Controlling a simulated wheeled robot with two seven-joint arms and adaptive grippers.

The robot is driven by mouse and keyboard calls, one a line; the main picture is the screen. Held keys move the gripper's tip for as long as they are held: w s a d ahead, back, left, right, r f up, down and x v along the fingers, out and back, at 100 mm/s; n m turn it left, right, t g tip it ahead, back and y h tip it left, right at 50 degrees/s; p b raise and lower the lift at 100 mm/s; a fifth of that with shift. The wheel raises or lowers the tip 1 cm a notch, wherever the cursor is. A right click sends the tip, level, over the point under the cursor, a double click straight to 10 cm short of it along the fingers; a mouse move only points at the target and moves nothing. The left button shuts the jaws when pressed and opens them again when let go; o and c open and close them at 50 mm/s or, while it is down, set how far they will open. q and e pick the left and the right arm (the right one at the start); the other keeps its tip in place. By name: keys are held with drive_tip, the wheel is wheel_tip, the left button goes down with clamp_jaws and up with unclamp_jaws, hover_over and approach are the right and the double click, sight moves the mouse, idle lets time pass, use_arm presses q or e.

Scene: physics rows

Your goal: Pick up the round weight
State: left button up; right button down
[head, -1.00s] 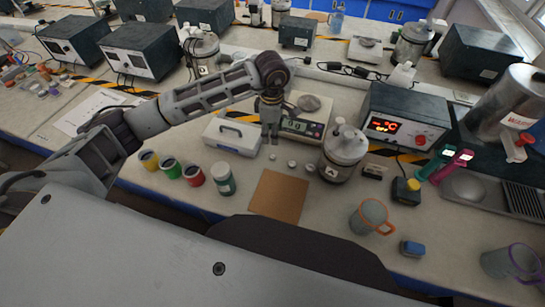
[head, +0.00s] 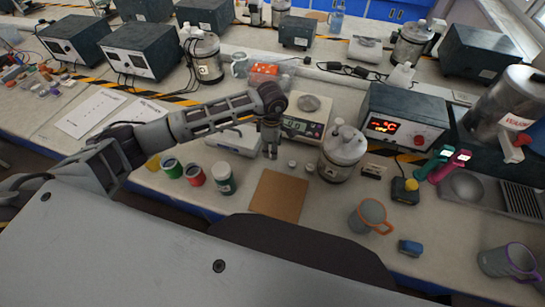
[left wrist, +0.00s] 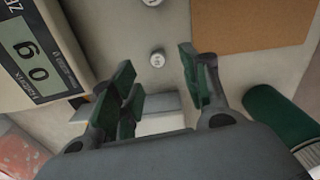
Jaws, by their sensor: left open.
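Small round metal weights stand on the bench in front of the scale (head: 300,128). Two show in the head view, one nearer my gripper (head: 291,164) and one further right (head: 310,168). My left gripper (head: 270,153) points down just left of them, open and with nothing seen held. In the left wrist view one weight (left wrist: 157,58) lies ahead of the gap between the open fingers (left wrist: 158,75). Another weight (left wrist: 152,2) is cut by the top edge. Whether a further weight is hidden by the gripper, I cannot tell. My right gripper is not in view.
A white case (head: 232,138) stands left of the gripper. A green jar (head: 223,178) and paint pots stand in front of it. A brown board (head: 279,195) lies in front of the weights. A lidded canister (head: 343,155) stands close on their right.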

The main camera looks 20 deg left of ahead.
use_arm(q)
drive_tip(key=shift+w+f+p, duration=0.2)
drive_tip(key=shift+f+p, duration=0.45)
drive_tip(key=shift+f, duration=1.95)
clamp_jaws()
